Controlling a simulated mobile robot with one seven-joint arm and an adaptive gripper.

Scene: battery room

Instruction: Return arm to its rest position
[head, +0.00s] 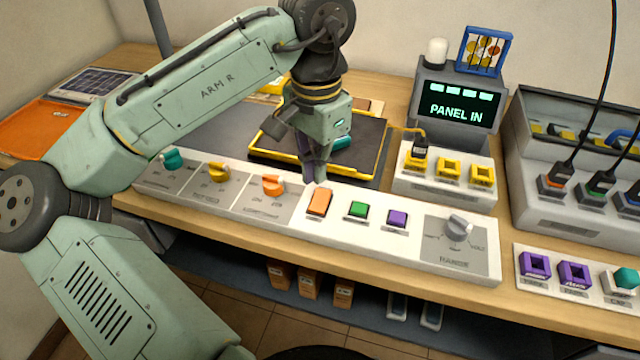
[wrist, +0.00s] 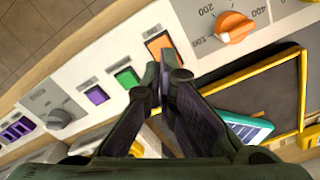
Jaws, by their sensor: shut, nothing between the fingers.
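My arm reaches in from the left in the head view and bends down over the bench. My gripper (head: 317,179) points down at the back edge of the white control strip (head: 415,252), just behind the orange square button (head: 320,202). In the wrist view my gripper (wrist: 160,65) has its fingertips together with nothing between them, close to the orange button (wrist: 160,45). I cannot tell whether the tips touch the strip. The gripper partly hides a yellow-edged dark tray (head: 376,155) and a teal item in it.
The strip also carries knobs, a green button (head: 358,209) and a purple button (head: 397,218). Behind stand a display (head: 457,112) reading "PANEL IN" and a block of yellow sockets (head: 448,168). A grey case with cables (head: 530,190) stands right.

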